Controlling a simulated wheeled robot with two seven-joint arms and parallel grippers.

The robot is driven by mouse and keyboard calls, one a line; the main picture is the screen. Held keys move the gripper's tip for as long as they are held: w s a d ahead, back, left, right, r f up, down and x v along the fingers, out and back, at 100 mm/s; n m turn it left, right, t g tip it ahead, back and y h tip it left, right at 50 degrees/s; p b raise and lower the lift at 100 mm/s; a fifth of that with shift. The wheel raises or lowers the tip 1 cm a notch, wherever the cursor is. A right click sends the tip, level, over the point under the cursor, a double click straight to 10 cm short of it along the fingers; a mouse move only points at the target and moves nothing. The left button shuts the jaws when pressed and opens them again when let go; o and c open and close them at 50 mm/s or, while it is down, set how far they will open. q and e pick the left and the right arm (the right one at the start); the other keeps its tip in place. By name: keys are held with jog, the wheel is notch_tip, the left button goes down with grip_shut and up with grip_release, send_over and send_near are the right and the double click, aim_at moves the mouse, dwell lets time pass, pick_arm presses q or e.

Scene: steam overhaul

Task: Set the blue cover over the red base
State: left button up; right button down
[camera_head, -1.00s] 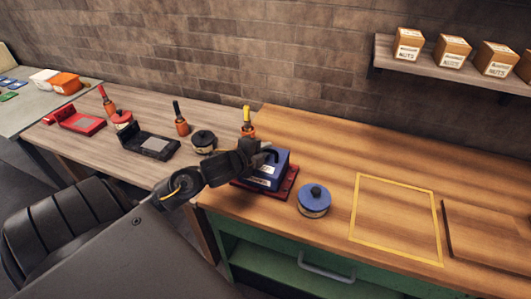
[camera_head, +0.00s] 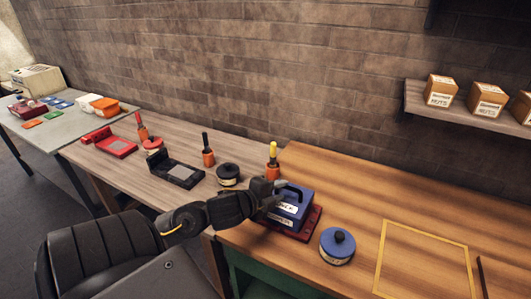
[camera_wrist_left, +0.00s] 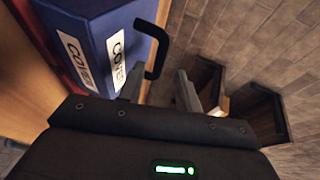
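The blue cover (camera_head: 291,210), a box with a black loop handle on top and white labels, sits on the red base (camera_head: 304,232). The base's red rim shows at the front and right of it. In the left wrist view the cover (camera_wrist_left: 92,14) fills the upper left, with its black handle (camera_wrist_left: 158,45) reaching toward the fingers. My left gripper (camera_head: 278,188) is at the handle's left side. In the wrist view its two grey fingers (camera_wrist_left: 158,90) stand apart, with the handle's end near the gap. Whether they touch the handle I cannot tell. My right gripper is out of view.
A round blue-lidded tin (camera_head: 337,246) stands right of the base. A yellow outlined square (camera_head: 424,258) marks bare bench farther right. Orange-based tools with a yellow handle (camera_head: 273,162) and a black handle, and a dark tin (camera_head: 228,175), stand behind and left. A black open case (camera_head: 174,171) lies left.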

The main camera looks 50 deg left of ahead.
pick_arm(q)
jog(key=p+v, duration=0.3)
jog(key=v, duration=0.4)
jog(key=shift+p, duration=0.4)
